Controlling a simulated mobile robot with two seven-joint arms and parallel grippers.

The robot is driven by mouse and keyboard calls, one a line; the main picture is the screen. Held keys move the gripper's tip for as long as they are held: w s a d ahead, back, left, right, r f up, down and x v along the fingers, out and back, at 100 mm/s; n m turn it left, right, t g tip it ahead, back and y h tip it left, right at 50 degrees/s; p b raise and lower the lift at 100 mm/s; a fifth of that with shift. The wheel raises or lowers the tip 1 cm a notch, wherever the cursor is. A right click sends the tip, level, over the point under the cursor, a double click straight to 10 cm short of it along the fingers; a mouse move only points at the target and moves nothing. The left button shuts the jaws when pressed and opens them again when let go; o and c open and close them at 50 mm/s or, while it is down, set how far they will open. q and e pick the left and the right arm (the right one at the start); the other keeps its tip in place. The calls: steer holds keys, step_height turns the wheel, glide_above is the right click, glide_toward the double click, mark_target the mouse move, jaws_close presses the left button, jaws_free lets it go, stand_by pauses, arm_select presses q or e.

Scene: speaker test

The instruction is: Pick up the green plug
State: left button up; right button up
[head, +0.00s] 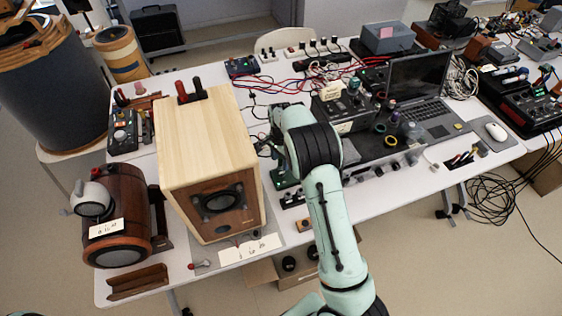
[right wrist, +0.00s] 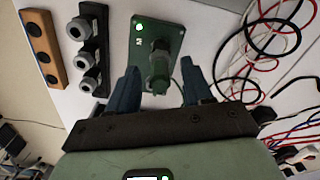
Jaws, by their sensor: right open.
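My right gripper (right wrist: 160,88) is open, with one dark blue finger on each side of the plug in the picture. I see no clear contact with the plug, and the depth between them is hard to judge. In the head view my right gripper (head: 266,146) is right of the wooden speaker, near the green plate (head: 284,180). The plug is not clear there. My left gripper is not in view.
The large wooden speaker box (head: 208,140) stands close left of the right gripper. A black equipment case (head: 385,151) and a laptop (head: 416,92) lie to the right. Grey connectors (right wrist: 88,45) sit beside the plate. Red, black and white cables (right wrist: 268,40) lie on its other side.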

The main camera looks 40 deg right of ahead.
jaws_close()
steer(key=shift+r, duration=0.1)
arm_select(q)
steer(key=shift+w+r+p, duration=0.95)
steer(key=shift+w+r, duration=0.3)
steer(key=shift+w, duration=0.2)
arm_select(e)
step_height(320, 180, up, 20)
steer(key=shift+r, duration=1.95)
